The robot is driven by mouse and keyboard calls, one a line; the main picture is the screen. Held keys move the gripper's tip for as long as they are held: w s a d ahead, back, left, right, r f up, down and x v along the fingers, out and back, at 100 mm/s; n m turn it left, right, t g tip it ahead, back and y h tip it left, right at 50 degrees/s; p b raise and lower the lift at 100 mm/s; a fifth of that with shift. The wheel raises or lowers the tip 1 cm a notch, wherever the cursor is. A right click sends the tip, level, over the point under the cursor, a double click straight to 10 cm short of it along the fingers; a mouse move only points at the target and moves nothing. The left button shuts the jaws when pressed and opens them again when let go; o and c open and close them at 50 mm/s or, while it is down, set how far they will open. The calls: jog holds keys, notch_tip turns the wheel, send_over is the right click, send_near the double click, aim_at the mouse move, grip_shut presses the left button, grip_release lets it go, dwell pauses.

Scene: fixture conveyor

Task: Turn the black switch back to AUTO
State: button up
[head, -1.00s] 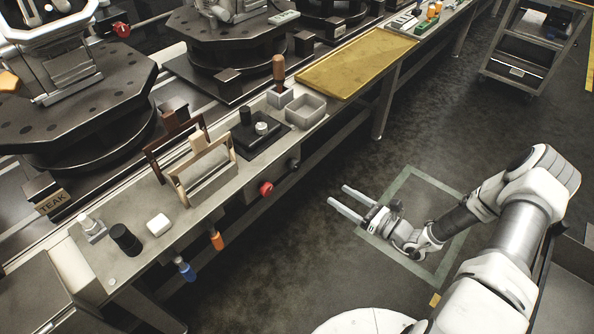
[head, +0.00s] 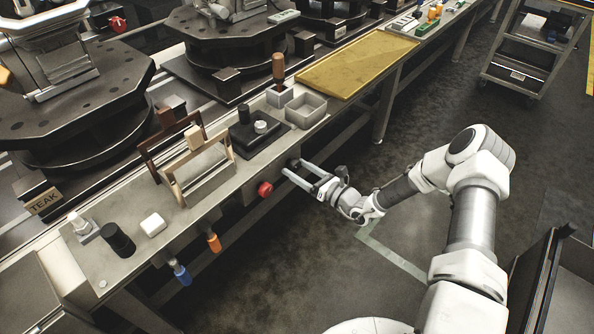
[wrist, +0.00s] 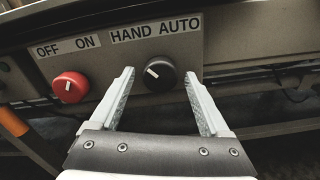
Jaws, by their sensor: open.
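The black switch (wrist: 160,74) is a round knob on the front panel of the bench, below the HAND and AUTO labels (wrist: 155,31). Its white mark slants up and left, toward the HAND side. My gripper (wrist: 159,78) is open, with one finger to the left and one to the right of the knob; I cannot tell whether either touches it. In the head view my gripper (head: 290,167) reaches the bench's front edge, and its fingers largely hide the black switch there.
A red switch (wrist: 70,87) under OFF and ON labels is close left of my left finger. Blue (head: 182,274) and orange (head: 214,243) handles hang below the bench edge. A black-based fixture (head: 262,139) and a grey open box (head: 306,109) stand on the bench above.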

jog(key=shift+w+a, duration=0.2)
jog(key=shift+a, duration=0.1)
grip_shut()
